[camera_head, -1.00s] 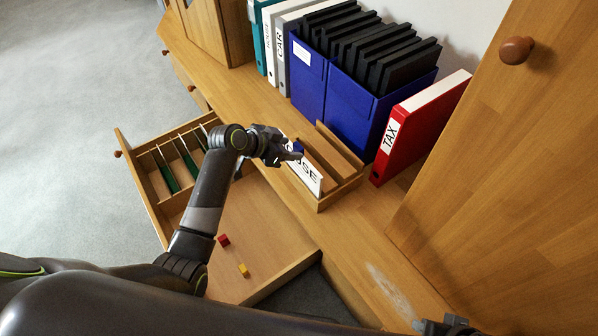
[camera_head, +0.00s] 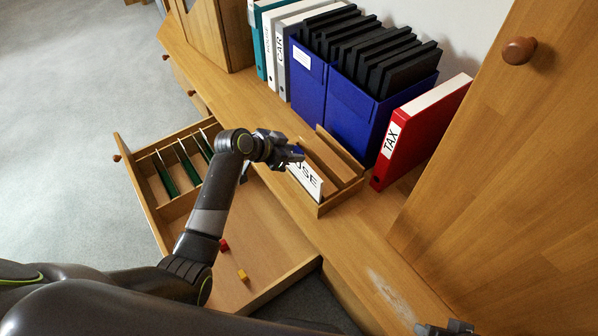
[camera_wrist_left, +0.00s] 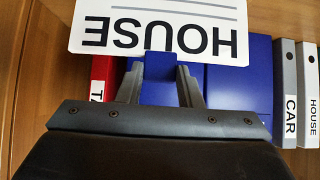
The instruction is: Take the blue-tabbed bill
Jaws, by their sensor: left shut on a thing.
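The bill is a white sheet with HOUSE in black letters and a blue tab. It stands in a small wooden rack (camera_head: 352,184) on the cabinet top, its lettered face (camera_head: 307,180) partly hidden by my left gripper. My left gripper (camera_head: 292,154) is shut on the blue tab at the sheet's top edge. In the left wrist view the tab (camera_wrist_left: 160,68) sits between the two fingers (camera_wrist_left: 160,90), with the upside-down HOUSE sheet (camera_wrist_left: 160,30) beyond it. My right gripper (camera_head: 445,328) shows only in part at the bottom edge; its jaws are unclear.
Blue file boxes (camera_head: 350,118) with black folders stand behind the rack. A red TAX binder (camera_head: 425,130) is on their right, CAR and other binders on their left. An open drawer (camera_head: 262,225) holds green dividers, a red block (camera_head: 224,245) and a yellow block (camera_head: 243,275).

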